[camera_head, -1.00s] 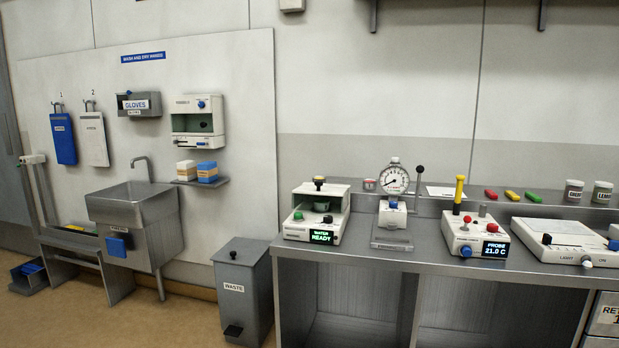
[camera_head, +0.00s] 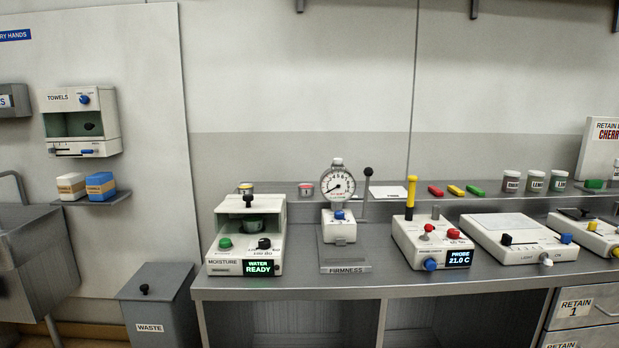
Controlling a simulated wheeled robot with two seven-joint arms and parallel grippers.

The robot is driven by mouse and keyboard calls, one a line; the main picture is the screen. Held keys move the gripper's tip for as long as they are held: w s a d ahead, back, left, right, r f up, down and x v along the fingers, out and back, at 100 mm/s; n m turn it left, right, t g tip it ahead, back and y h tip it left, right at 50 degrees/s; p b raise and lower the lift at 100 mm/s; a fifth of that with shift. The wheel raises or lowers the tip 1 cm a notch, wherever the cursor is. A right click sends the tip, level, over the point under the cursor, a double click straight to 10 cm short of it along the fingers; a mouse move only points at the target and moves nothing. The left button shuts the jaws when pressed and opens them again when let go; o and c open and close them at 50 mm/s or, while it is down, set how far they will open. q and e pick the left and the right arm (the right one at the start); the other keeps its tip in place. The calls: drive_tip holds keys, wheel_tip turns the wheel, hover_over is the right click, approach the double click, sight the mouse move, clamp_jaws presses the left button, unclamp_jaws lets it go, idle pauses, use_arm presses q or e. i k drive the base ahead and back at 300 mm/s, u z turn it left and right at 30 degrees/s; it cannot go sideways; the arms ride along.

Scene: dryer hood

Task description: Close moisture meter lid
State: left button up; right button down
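The moisture meter (camera_head: 247,238) is a white box labelled MOISTURE at the left end of the grey bench. Its display (camera_head: 262,268) reads "WATER READY". A green knob and a black knob sit on its front. The lid (camera_head: 249,203) with a small dark knob is at the top and appears raised, with an open gap under it. A dark green cup (camera_head: 252,226) shows inside that gap. Neither of my grippers is in view.
A firmness gauge (camera_head: 338,200) with a tall lever stands right of the meter. A probe unit (camera_head: 432,242) and a light box (camera_head: 516,238) stand farther right. A waste bin (camera_head: 158,305) stands left of the bench (camera_head: 400,283). Towels and a sink are at the left.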

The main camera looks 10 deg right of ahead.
sight(248, 204)
drive_tip(key=u, duration=0.15)
drive_tip(key=i, duration=1)
drive_tip(key=u, duration=0.5)
